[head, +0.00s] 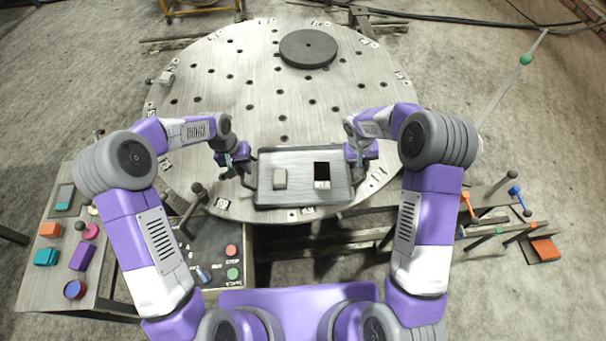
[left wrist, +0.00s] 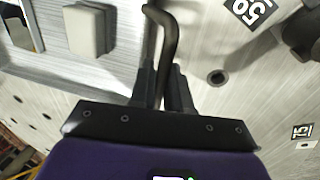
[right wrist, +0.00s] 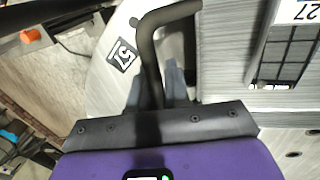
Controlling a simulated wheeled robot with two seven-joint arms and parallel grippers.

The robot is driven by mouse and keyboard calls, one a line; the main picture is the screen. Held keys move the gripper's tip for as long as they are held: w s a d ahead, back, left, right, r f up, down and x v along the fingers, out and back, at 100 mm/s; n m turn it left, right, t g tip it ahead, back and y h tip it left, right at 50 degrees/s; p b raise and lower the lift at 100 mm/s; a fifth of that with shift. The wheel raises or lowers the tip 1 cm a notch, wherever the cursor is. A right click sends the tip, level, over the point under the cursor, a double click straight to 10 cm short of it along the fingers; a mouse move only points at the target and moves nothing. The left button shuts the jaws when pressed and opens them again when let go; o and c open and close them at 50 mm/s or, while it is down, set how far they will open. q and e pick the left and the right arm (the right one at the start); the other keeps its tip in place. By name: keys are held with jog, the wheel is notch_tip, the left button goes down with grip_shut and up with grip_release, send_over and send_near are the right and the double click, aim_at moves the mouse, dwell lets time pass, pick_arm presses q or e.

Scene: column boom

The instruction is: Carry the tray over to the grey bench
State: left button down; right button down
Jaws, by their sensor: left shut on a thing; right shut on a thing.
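The tray (head: 303,160) is grey with a dark rim and lies level over the near edge of the round metal table. It carries a light beige block (head: 280,179) and a black-and-white item (head: 322,175). My left gripper (head: 245,170) is shut on its left handle (left wrist: 165,40), a dark bent bar. My right gripper (head: 353,162) is shut on the right handle (right wrist: 150,50). I cannot tell whether the tray touches the table. A low grey-topped bench (head: 38,288) stands at the left, with coloured blocks on it.
The round table (head: 215,100) has many holes and a dark disc (head: 308,48) at its far side. A dark control box (head: 210,240) with buttons stands front left. At the right are a rack with coloured levers (head: 490,205) and a slanted rod with a green ball (head: 526,60).

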pick_arm(q)
jog(key=shift+w+r, duration=0.1)
pick_arm(e)
jog(key=shift+w+r, duration=0.1)
jog(key=shift+r, duration=0.05)
